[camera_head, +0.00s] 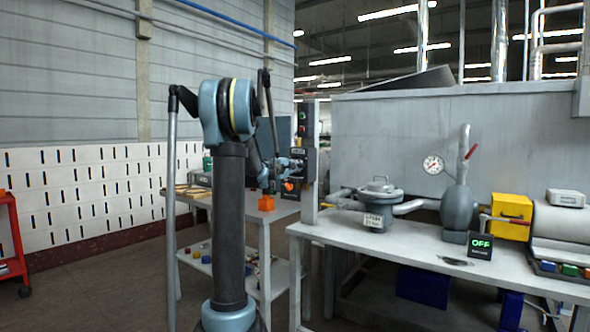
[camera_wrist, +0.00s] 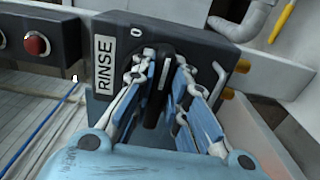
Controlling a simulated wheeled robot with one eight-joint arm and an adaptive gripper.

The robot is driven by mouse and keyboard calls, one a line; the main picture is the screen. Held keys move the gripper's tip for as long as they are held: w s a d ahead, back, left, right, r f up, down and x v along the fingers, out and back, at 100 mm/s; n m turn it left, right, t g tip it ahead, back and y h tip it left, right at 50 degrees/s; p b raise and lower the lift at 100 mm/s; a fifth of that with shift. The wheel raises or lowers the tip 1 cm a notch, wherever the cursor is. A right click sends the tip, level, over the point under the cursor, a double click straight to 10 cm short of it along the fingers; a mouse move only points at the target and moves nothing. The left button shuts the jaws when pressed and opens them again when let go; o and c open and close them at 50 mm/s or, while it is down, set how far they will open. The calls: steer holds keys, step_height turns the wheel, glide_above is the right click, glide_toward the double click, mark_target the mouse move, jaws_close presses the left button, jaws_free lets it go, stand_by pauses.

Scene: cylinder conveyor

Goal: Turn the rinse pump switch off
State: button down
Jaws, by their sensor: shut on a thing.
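The rinse pump switch has a dark box labelled RINSE (camera_wrist: 104,64), with a "0" mark above its black handle (camera_wrist: 160,88). In the wrist view my gripper (camera_wrist: 162,75) has its blue and grey fingers on both sides of this handle and is shut on it. The handle's upper end lies to the right of the "0" mark. The fingers hide parts of the panel, so any other marks cannot be seen. In the head view my gripper (camera_head: 281,186) is small, by the dark control box on the post at the back table.
A red button (camera_wrist: 37,44) is left of the label. In the head view an orange block (camera_head: 266,203) sits on the back table below my gripper.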

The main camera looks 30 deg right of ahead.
steer(key=shift+a+f, duration=0.1)
steer(key=shift+f, duration=0.05)
steer(key=c, duration=1.6)
jaws_free()
steer(key=v, duration=1.2)
steer(key=shift+w, duration=0.1)
steer(key=s+a+f+m+g+y, duration=0.1)
steer(key=s+a+f+y, duration=0.4)
steer(key=s+a+f, duration=0.6)
steer(key=s+a+f+m+g+y, duration=0.1)
steer(key=s+a+f+g+y, duration=0.1)
steer(key=s+a+f+y, duration=0.4)
steer(key=s+a+f+m+g+y, duration=0.1)
steer(key=s+a+f+y, duration=0.4)
steer(key=s+a+f, duration=1.1)
steer(key=shift+s+a+f+m+g+y, duration=0.15)
steer(key=shift+s+a, duration=0.45)
steer(key=shift+a, duration=0.85)
steer(key=shift+s+a+f+m+g+y, duration=0.1)
steer(key=shift+s+a+m, duration=0.35)
steer(key=shift+a, duration=1)
steer(key=shift+s+a+f+g+y, duration=0.15)
steer(key=shift+s+a, duration=0.55)
steer(key=shift+a, duration=0.7)
